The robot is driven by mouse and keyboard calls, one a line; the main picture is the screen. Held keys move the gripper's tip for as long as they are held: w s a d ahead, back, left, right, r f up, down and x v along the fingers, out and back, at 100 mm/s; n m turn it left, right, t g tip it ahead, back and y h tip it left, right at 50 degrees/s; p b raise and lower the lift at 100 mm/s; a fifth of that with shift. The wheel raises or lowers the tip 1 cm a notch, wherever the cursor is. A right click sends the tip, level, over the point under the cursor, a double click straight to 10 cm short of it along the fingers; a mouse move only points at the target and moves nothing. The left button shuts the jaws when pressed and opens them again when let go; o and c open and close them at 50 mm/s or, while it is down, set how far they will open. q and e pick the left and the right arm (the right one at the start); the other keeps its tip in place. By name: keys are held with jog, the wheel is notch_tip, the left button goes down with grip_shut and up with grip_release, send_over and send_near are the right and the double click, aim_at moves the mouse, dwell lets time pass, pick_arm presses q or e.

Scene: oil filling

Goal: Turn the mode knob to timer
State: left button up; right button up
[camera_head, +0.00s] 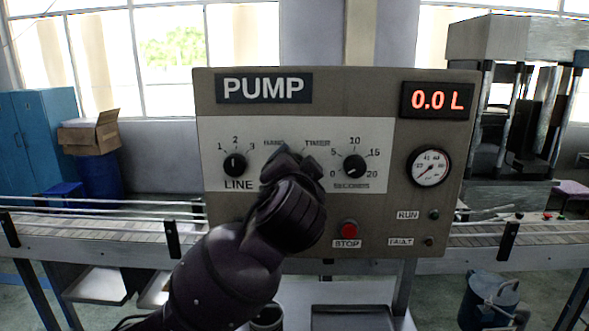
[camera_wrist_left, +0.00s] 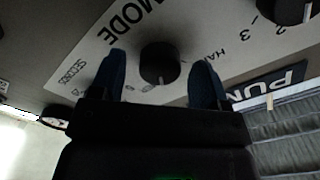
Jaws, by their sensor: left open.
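The pump panel (camera_head: 300,80) faces me, with HAND and TIMER labels above the mode knob's place. The mode knob (camera_wrist_left: 160,62) is a round black knob in the left wrist view, next to the MODE lettering. In the head view my left gripper (camera_head: 291,160) hides it. In the wrist view the fingers of my left gripper (camera_wrist_left: 166,82) are open, one on each side of the knob, with gaps visible. Contact is not evident. A small light pointer mark shows on the knob, but its exact setting is unclear. My right gripper is in neither view.
The line knob (camera_head: 235,165) is left of my gripper and the seconds knob (camera_head: 354,167) is right of it. A red stop button (camera_head: 348,229) is below. The gauge (camera_head: 430,167) and the 0.0 L display (camera_head: 437,100) are at the right.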

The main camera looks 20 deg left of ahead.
pick_arm(q)
jog(key=b+v, duration=0.1)
jog(key=v, duration=0.9)
jog(key=shift+b, duration=0.3)
